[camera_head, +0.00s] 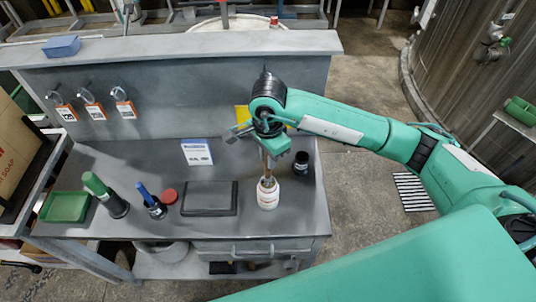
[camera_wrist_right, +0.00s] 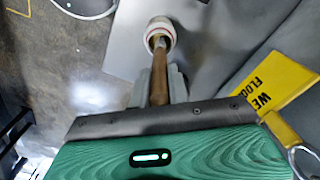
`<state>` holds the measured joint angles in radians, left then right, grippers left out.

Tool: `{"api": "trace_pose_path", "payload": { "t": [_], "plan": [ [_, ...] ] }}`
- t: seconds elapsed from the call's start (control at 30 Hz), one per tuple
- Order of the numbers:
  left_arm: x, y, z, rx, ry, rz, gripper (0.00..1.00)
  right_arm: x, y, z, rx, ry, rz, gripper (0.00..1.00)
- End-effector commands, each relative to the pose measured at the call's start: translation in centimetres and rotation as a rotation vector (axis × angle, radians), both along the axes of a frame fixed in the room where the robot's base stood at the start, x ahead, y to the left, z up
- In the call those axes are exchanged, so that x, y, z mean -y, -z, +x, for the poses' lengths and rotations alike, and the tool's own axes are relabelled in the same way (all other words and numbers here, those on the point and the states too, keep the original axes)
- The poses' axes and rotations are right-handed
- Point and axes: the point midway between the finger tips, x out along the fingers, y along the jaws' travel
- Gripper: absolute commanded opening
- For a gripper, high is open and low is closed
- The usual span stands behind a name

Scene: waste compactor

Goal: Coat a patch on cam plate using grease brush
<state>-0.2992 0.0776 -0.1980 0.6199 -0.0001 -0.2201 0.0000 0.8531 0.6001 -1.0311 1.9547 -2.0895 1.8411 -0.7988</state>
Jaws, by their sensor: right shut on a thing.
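My right gripper (camera_head: 268,148) is above the workbench (camera_head: 235,226), shut on the brown wooden handle of the grease brush (camera_head: 265,167). The handle points down into the mouth of a white jar (camera_head: 268,194) with red marking, and its bristles are hidden there. In the right wrist view the handle (camera_wrist_right: 158,78) runs from the gripper to the jar (camera_wrist_right: 160,34). A flat dark rectangular plate (camera_head: 209,198), which looks like the cam plate, lies on the bench left of the jar. My left gripper is not in view.
A black cup (camera_head: 301,162) stands right of the jar. Left of the plate are a red disc (camera_head: 169,196), a blue-handled tool (camera_head: 147,195), a green-handled tool (camera_head: 96,186) and a green tray (camera_head: 66,206). A white sign (camera_head: 196,151) stands behind. Tags hang on the back panel.

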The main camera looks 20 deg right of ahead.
Motion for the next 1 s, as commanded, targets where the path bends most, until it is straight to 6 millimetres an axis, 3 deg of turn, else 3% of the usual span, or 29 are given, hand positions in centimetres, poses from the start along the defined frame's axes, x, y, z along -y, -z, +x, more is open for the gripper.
{"api": "trace_pose_path", "payload": {
  "t": [1.0],
  "plan": [
    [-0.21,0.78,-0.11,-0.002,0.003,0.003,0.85,0.0,0.66,0.0,0.0,0.0,0.0,0.0]
  ]
}}
